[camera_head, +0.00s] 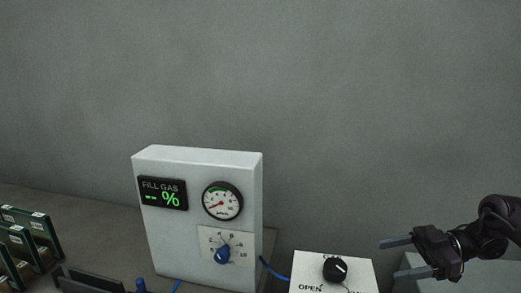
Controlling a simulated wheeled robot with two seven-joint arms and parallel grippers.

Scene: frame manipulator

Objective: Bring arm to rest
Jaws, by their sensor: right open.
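My right gripper (393,259) comes in from the right edge at the lower right, its arm dark. Its two grey fingers are apart, point left, and hold nothing. It is to the right of the white panel (306,270) with the black knob (335,269), and seems to be near or above the panel's right side; the exact gap cannot be told. My left gripper is not in the view.
A white gas box (254,225) stands left of centre with a green "FILL GAS -- %" display (163,193), a round gauge (222,201) and a blue knob (222,254). Green-edged frames (30,235) stand at the lower left. The grey wall behind is bare.

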